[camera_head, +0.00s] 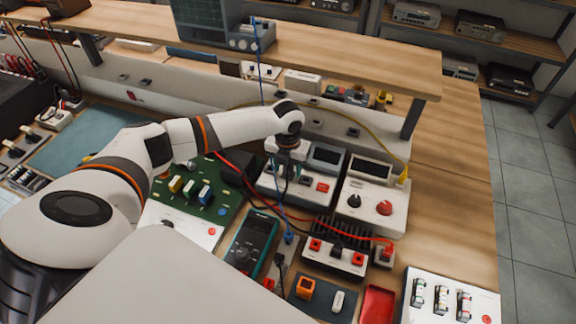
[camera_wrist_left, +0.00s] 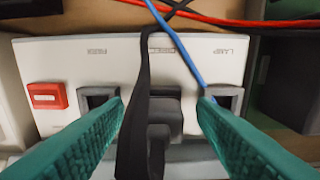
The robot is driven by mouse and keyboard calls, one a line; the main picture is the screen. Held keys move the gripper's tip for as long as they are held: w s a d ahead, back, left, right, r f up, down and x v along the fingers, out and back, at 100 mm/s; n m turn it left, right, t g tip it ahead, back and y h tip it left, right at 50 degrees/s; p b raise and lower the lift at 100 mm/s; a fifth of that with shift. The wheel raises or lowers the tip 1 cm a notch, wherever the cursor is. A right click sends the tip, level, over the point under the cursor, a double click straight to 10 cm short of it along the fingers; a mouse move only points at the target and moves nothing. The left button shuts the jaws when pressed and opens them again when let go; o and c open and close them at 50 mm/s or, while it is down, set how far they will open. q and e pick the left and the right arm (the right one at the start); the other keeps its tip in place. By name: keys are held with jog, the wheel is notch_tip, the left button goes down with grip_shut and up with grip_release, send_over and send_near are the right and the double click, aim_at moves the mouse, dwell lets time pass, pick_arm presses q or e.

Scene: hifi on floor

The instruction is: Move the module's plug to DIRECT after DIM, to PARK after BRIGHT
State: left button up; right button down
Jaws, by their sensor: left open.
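A white module (camera_wrist_left: 80,60) fills the wrist view, with a red button (camera_wrist_left: 47,95) at its left. It has two dark sockets, one left (camera_wrist_left: 98,97) and one right (camera_wrist_left: 225,97), under small upside-down labels too blurred to read surely. Between them a black plug (camera_wrist_left: 165,110) on a thick black cord sits at the module's face. My left gripper (camera_wrist_left: 160,125) is open; its teal fingers stand either side of the plug, apart from it. In the head view my left gripper (camera_head: 288,160) hangs over the white module (camera_head: 268,186), hiding part of it. My right gripper is not in view.
A blue wire (camera_wrist_left: 180,45) crosses close to the right finger. Right of the module stands a white unit with knobs (camera_head: 375,195). In front are a black-finned box (camera_head: 335,235), a multimeter (camera_head: 252,243) and a red tray (camera_head: 377,303). A shelf (camera_head: 350,62) overhangs behind.

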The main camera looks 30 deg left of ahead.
pick_arm(q)
notch_tip(320, 180, up, 17)
jog(key=p, duration=0.4)
jog(key=shift+s, duration=0.2)
dwell(0.8)
jog(key=shift+d, duration=0.1)
dwell(0.4)
